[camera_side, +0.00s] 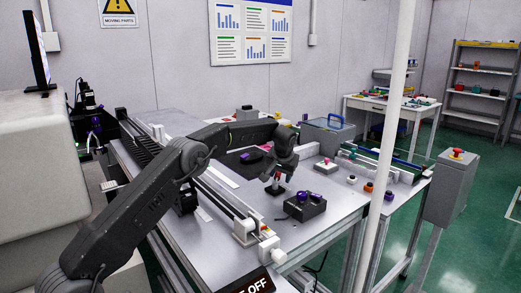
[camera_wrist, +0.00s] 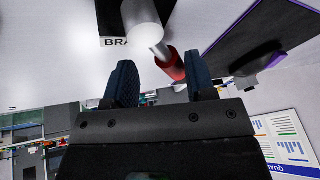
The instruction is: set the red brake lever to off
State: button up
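The brake lever shows in the wrist view with a red grip (camera_wrist: 171,65) on a grey metal rod that rises from a dark base at the top edge. A white label (camera_wrist: 114,43) reading "BRA" lies beside the base, partly hidden. My gripper (camera_wrist: 160,80) is open, with the two dark fingers apart and the red grip between them, nearer the right finger. I cannot tell whether they touch. In the side view my gripper (camera_side: 278,176) points down over a small dark base (camera_side: 275,189) on the table, with a bit of red at its fingertips.
A black block with purple parts (camera_side: 304,206) stands just right of the lever. A linear rail (camera_side: 225,203) runs along the table to the left. A sign ending in "OFF" (camera_side: 254,286) is at the front edge.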

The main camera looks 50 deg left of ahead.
jog(key=m, duration=0.1)
jog(key=d+m+t+h, duration=0.1)
jog(key=m, duration=0.1)
jog(key=d+m, duration=0.1)
jog(key=m, duration=0.1)
jog(key=shift+w+d+h, duration=0.1)
jog(key=shift+w+h, duration=0.05)
jog(key=shift+h, duration=0.25)
jog(key=v, duration=1.4)
jog(key=s+d+r, duration=0.2)
jog(key=s+d, duration=0.3)
jog(key=s, duration=0.3)
jog(key=s+d+r+t+h, duration=0.1)
jog(key=s+d+r, duration=0.2)
jog(key=s+d, duration=0.2)
jog(key=s, duration=0.3)
jog(key=shift+d+r+m, duration=0.2)
jog(key=shift+r+m, duration=0.1)
jog(key=shift+r, duration=0.05)
jog(key=shift+c, duration=0.4)
